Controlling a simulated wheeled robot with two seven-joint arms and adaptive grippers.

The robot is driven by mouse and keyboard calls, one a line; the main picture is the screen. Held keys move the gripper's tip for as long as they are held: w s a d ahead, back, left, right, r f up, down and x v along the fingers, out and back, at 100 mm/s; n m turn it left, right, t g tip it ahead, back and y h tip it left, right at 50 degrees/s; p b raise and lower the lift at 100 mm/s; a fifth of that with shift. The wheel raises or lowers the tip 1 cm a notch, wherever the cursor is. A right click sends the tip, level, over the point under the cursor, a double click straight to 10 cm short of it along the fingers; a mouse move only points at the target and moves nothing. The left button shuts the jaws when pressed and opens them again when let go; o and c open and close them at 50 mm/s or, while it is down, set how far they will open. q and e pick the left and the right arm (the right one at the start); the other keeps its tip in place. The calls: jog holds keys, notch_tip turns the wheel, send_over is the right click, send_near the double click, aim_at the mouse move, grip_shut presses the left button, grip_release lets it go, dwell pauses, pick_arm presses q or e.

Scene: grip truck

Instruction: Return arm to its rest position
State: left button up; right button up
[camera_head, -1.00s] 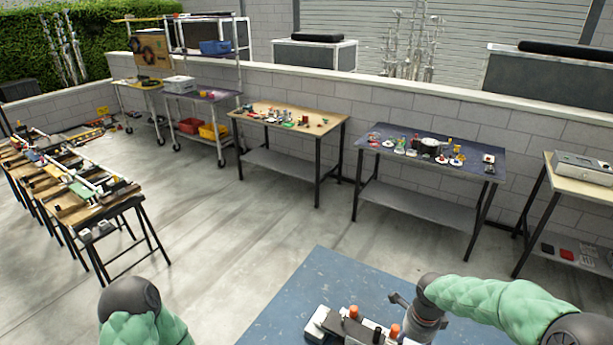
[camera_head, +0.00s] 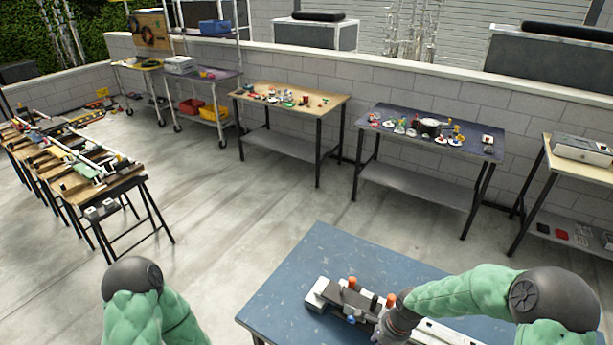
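My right arm (camera_head: 470,297), in a green sleeve, reaches in from the right over a blue-topped table (camera_head: 290,290). Its gripper (camera_head: 385,334) is low at the table, beside a black and white device (camera_head: 345,300) with orange and dark upright pieces. The fingers are mostly hidden, so their opening and any contact cannot be told. My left arm (camera_head: 140,300) is folded at the bottom left, clear of the table; its gripper is out of view.
A long white rail (camera_head: 445,335) lies on the blue table near my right arm. Workbenches with small items (camera_head: 290,92) (camera_head: 435,128) stand along the back wall. The concrete floor between is clear.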

jog(key=s+a+f+n+y, duration=0.2)
jog(key=s+a+f+n, duration=0.95)
jog(key=s+n, duration=0.3)
notch_tip(320, 180, down, 8)
jog(key=d+b, duration=0.1)
jog(key=b, duration=0.6)
jog(key=shift+s, duration=0.15)
jog(key=shift+f, duration=0.1)
